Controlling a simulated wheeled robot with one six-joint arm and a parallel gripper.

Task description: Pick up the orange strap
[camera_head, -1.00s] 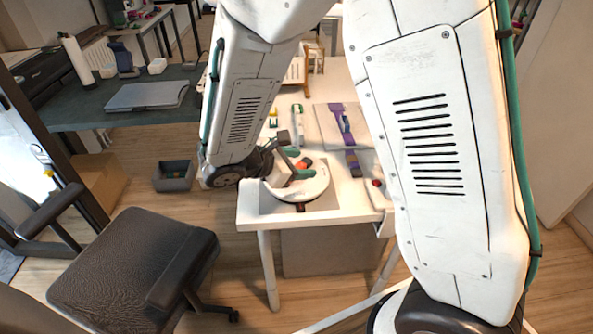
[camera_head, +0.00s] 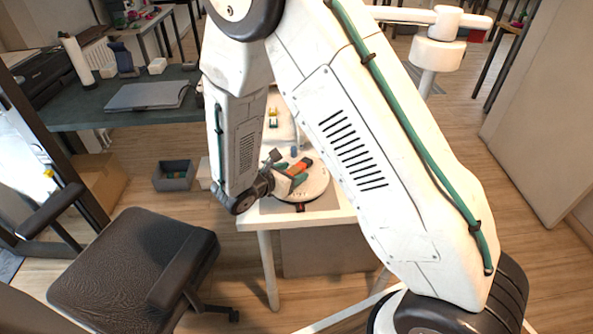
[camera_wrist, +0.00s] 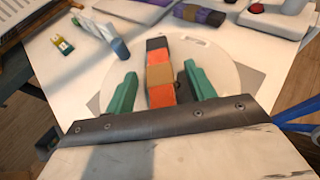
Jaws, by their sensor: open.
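The orange strap (camera_wrist: 160,96) is orange with a tan band across its middle and a dark end. It lies on a round white disc (camera_wrist: 222,70) on the white table. My gripper (camera_wrist: 160,92) is open, with one green finger on each side of the strap in the wrist view. I cannot tell how far the fingertips are above the disc. In the head view, the strap (camera_head: 301,166) shows beside my gripper (camera_head: 290,179) over the disc (camera_head: 312,187). The strap's near end is hidden by the gripper body in the wrist view.
A blue cylinder (camera_wrist: 121,49) and a small yellow-green item (camera_wrist: 62,45) stand left of the disc. A purple roll (camera_wrist: 200,14) and a device with a red button (camera_wrist: 257,8) are at the back. A dark chair (camera_head: 135,265) stands left of the table.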

